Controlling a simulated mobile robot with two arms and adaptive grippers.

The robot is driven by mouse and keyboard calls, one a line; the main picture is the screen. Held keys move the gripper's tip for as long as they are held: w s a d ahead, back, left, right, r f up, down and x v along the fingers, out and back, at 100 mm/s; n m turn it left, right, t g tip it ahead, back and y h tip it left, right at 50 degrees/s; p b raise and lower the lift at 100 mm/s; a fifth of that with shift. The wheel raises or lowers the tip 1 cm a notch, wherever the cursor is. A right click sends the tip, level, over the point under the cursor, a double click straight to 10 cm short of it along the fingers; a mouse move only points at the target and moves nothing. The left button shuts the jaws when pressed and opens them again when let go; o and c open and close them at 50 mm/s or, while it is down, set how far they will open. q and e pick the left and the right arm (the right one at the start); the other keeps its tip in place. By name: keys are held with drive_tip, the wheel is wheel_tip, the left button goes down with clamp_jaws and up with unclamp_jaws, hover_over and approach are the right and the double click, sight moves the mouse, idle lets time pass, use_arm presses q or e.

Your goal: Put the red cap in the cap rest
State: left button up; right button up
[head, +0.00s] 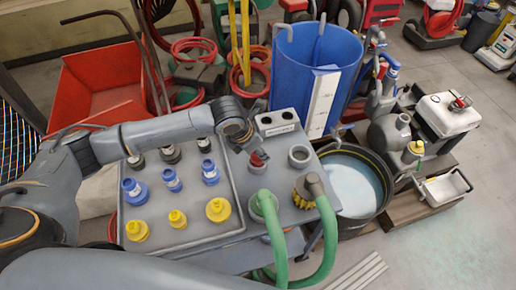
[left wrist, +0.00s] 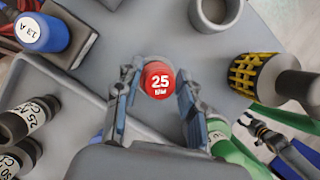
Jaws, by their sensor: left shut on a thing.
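The red cap (head: 258,159) is round and its top reads "25" in the left wrist view (left wrist: 158,80). My left gripper (head: 252,154) is shut on it from both sides, over the grey bench top. Whether the cap touches anything below is hidden. An open grey ring-shaped cup (head: 300,156) stands just right of the cap and shows at the top of the left wrist view (left wrist: 215,12). I cannot tell which is the cap rest. A jaw-like part, seemingly my right gripper (left wrist: 262,132), shows in the left wrist view.
A tray (head: 190,243) with yellow, blue and black fittings lies left. A blue barrel (head: 300,70) is behind; a tub of water (head: 355,185) is right.

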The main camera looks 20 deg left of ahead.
use_arm(q)
drive_tip(key=shift+f+b, duration=0.3)
drive_tip(key=shift+f, duration=0.5)
drive_tip(key=o, duration=1.2)
drive_tip(key=shift+o, duration=0.2)
drive_tip(key=shift+r, duration=0.1)
drive_tip(key=v, duration=1.2)
drive_tip(key=shift+d, duration=0.1)
